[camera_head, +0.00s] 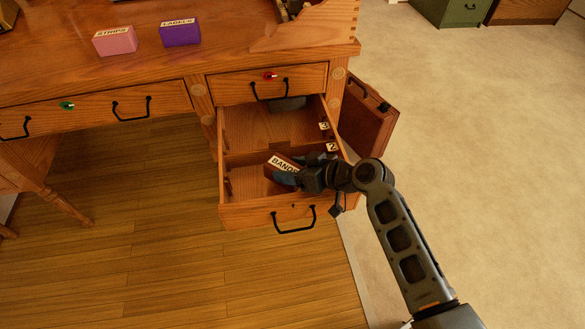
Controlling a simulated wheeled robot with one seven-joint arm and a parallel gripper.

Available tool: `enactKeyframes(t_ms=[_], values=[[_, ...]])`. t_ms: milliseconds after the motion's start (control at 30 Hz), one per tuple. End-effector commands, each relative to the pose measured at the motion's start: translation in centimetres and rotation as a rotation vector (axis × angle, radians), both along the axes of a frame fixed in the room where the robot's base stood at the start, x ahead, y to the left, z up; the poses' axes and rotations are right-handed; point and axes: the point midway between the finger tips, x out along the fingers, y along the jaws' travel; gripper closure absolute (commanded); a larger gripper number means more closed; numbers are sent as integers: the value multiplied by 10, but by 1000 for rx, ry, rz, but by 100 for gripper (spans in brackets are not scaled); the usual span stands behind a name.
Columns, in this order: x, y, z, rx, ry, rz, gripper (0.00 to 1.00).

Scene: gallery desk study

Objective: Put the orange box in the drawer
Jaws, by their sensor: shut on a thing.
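The orange box (280,163), with a white label reading BANDS, is held by my gripper (294,174). My gripper is shut on it, and its dark fingers hide part of the box. The box is over the front compartment of the open lower drawer (252,215). I cannot tell whether it touches the drawer floor. The drawer is pulled out and a crosswise divider splits it. Small white number tags, one reading 2 and one reading 3, show along its right side.
A pink box (115,41) labelled STRIPS and a purple box (181,33) labelled LABELS stand on the desk top (60,60). The upper drawer (232,85) above is shut. A wooden door panel (372,121) stands open to the right of the drawer.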

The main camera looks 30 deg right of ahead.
Motion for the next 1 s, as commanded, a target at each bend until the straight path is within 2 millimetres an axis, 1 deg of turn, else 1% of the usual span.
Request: enactKeyframes(t_ms=[400,500,533,800,1000], values=[[-1,0,-14,-2,4,1,87],[-2,0,-15,-3,6,2,87],[-2,0,-16,-3,8,2,34],[-4,1,-19,-5,13,5,10],[-4,1,-19,-5,13,5,10]])
